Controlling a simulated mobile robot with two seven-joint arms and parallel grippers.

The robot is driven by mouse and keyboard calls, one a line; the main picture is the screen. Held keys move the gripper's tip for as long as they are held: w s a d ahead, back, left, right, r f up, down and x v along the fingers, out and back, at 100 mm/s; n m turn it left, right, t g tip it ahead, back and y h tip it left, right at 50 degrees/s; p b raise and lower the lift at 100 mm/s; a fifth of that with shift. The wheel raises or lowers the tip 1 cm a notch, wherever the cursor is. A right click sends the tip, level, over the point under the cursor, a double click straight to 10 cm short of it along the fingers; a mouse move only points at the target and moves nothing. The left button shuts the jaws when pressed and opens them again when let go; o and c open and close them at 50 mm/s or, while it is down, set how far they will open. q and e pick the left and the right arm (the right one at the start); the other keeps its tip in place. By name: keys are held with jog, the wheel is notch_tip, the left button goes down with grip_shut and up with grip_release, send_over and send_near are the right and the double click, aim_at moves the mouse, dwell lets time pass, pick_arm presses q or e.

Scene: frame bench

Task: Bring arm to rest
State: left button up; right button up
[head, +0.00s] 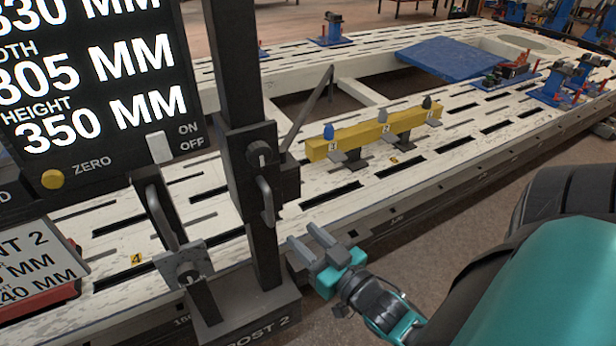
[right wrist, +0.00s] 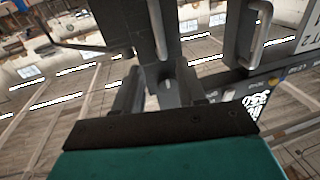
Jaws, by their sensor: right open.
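My right gripper (head: 312,246) is open and empty in the head view, near the front edge of the white slotted bench (head: 410,190). Its arm comes in from the lower right. It is just right of the dark upright post (head: 262,200) marked "POST 2". In the right wrist view the two fingers of my right gripper (right wrist: 165,92) stand apart, with the dark post (right wrist: 152,45) beyond them. I cannot tell whether a finger touches the post. My left gripper is not in view.
A yellow bar (head: 365,137) with several small knobs lies on the bench. A display panel (head: 90,75) reading "350 MM" blocks the upper left. A blue plate (head: 455,58) and blue fixtures (head: 560,85) sit farther back. The floor (head: 430,262) right of the gripper looks clear.

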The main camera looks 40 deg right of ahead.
dwell(0.3)
jog(key=s+a+f+n+g+y, duration=0.1)
jog(key=s+a+f+g, duration=0.1)
jog(key=a+f, duration=0.3)
jog(key=s+a+f+n+g+y, duration=0.1)
jog(key=s+a+f+n+g, duration=0.1)
jog(key=a+f+g, duration=0.3)
jog(key=shift+s+a+f+y, duration=0.4)
jog(key=shift+a+f, duration=0.25)
jog(key=shift+a, duration=0.3)
jog(key=shift+w, duration=0.1)
